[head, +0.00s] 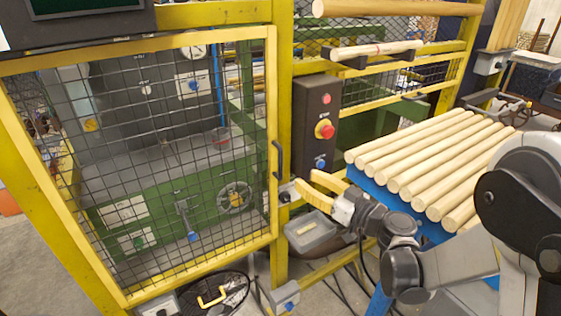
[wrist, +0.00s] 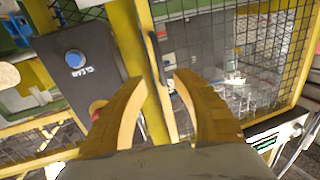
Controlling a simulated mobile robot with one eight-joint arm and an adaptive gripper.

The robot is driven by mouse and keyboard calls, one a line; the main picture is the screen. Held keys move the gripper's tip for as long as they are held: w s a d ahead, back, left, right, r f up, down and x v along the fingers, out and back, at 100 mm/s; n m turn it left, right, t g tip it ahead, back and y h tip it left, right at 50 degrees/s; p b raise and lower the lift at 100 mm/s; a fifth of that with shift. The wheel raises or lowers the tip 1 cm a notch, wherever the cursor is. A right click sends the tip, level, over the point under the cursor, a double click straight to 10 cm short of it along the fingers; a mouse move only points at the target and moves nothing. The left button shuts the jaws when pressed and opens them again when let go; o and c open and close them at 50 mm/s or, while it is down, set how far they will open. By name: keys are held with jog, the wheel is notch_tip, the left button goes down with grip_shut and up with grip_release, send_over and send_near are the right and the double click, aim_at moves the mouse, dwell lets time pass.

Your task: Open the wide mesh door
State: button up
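The wide mesh door (head: 150,262) fills the left of the head view, a yellow frame with black wire mesh. It looks shut against the yellow post (head: 283,70). Its black bar handle (head: 279,160) is on the door's right edge. My gripper (head: 304,178) has two yellow fingers, spread open and empty, to the right of and a little below the handle. In the wrist view the handle (wrist: 155,56) shows ahead, its near end in line with the gap between the fingertips (wrist: 162,82). Contact with the handle is not visible.
A dark control box (head: 316,110) with red and blue buttons stands right of the post. A grey tray (head: 311,233) is below my gripper. Several turned wood rods (head: 430,165) lie on a blue rack at right. A black round basket (head: 213,293) sits below the door.

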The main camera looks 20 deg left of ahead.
aim_at(281, 175)
jog(key=b+x, duration=0.2)
jog(key=x, duration=0.8)
jog(key=shift+w+a, duration=0.15)
jog(key=shift+a, duration=0.2)
grip_shut()
